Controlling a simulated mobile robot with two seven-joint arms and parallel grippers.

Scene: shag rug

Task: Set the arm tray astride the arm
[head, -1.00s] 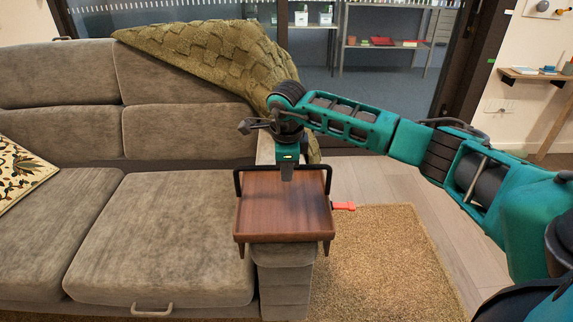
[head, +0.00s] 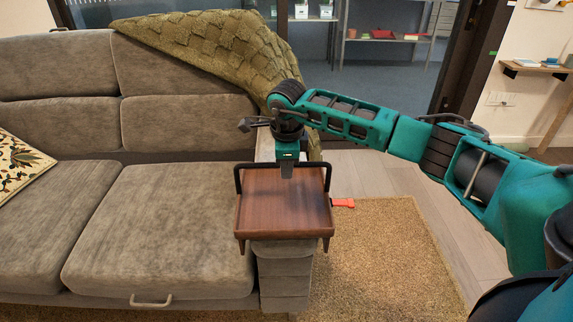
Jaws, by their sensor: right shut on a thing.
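The arm tray (head: 283,207) is a brown wooden board with dark raised rails at its left and right far corners and short legs pointing down at its near corners. It is over the sofa's right arm (head: 284,278), with one near leg to each side of the arm's front. Whether its underside touches the arm is hidden. My right gripper (head: 287,172) is shut on the tray at its far edge, pointing down. The fingertips' exact hold is hard to see. My left gripper is not in view.
A red-orange piece (head: 343,203) shows at the tray's right edge. A green knitted throw (head: 215,45) drapes over the sofa back and behind the gripper. Seat cushions (head: 160,235) lie left of the arm. A tan shag rug (head: 385,260) lies right, with open floor beyond.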

